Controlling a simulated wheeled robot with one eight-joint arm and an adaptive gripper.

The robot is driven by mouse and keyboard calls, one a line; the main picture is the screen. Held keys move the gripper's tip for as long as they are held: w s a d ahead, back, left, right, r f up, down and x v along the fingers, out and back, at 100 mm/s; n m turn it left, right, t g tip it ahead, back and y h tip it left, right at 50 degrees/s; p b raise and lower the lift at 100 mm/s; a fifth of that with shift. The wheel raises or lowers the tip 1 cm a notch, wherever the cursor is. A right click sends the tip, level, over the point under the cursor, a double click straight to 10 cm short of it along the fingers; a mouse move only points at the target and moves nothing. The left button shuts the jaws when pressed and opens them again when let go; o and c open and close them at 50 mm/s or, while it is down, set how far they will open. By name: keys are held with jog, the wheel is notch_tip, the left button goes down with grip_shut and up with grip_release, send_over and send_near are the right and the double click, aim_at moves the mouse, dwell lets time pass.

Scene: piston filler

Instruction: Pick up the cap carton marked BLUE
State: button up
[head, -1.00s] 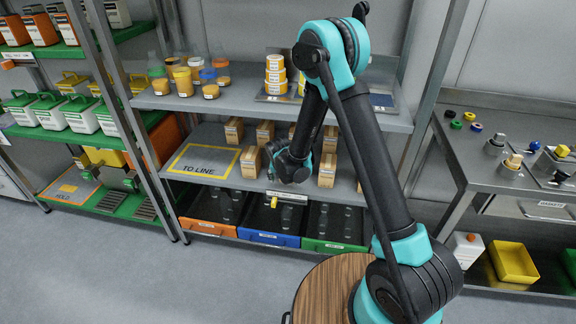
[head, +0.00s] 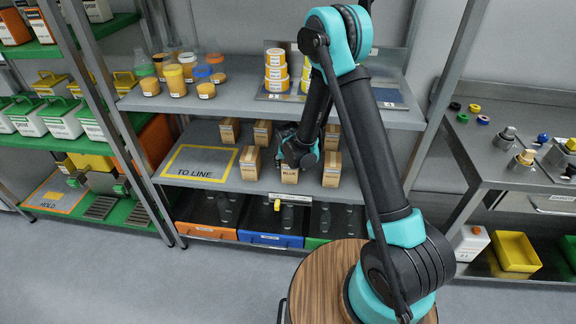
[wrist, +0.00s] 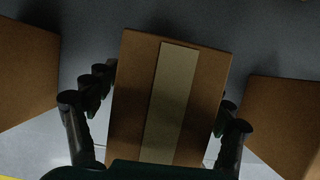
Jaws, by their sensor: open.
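The cap carton marked BLUE (head: 289,175) is a small brown box upright on the middle shelf, in the front row between two other cartons. My gripper (head: 298,158) is right over and behind it in the head view and hides its upper part. In the wrist view the carton (wrist: 125,95) with a pale tape strip fills the middle. My gripper's fingers (wrist: 163,105) stand open on its two sides. A small gap shows on the left; contact on the right is hard to tell.
Similar cartons stand close on the left (head: 250,163) and right (head: 331,169), with others behind. A yellow-framed TO LINE area (head: 201,163) lies empty at left. The upper shelf (head: 235,100) with jars and tubs is above my gripper. Bins (head: 271,239) sit below.

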jog(key=c, duration=1.3)
jog(key=shift+c, duration=0.2)
jog(key=shift+r, duration=0.25)
